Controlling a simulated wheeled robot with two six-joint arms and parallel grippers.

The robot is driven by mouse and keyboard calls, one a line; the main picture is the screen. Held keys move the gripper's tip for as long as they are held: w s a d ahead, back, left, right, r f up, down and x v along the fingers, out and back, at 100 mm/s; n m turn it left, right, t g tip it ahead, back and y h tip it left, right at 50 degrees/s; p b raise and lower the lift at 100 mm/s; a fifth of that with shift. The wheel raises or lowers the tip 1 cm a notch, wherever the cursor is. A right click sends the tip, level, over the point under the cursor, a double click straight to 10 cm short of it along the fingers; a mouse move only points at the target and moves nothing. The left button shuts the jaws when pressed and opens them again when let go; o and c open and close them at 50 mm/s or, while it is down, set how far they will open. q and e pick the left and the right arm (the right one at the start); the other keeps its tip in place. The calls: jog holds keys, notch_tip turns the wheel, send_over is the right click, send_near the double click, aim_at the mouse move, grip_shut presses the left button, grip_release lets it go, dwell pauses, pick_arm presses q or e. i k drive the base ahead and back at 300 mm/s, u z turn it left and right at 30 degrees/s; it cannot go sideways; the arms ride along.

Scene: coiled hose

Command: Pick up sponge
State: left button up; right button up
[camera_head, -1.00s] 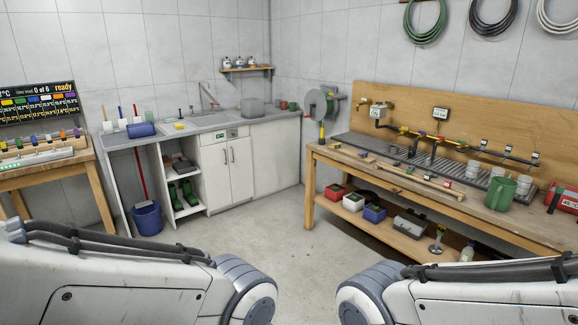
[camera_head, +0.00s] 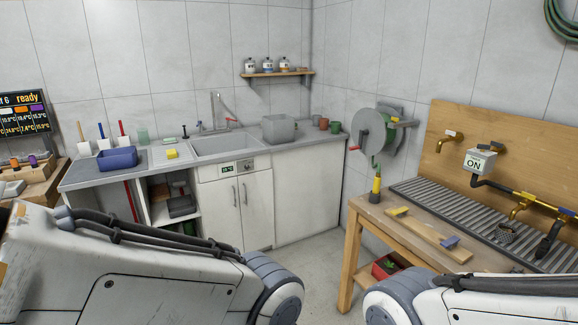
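A small yellow sponge (camera_head: 171,154) lies on the grey counter, on the pale draining area just left of the sink (camera_head: 225,143). A blue tub (camera_head: 117,158) stands to its left. My two arms come in at the bottom left and bottom right, well short of the counter. Neither gripper shows in the head view, so what they hold is hidden.
A wooden workbench (camera_head: 385,228) with a metal grate stands at the right. A grey box (camera_head: 279,128) sits right of the sink, and a hose reel (camera_head: 370,135) hangs on the wall. Bare floor (camera_head: 310,262) shows between counter and bench.

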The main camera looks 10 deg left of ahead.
aim_at(171, 154)
jog(key=u, duration=0.55)
jog(key=i, duration=2.05)
jog(key=u, duration=0.7)
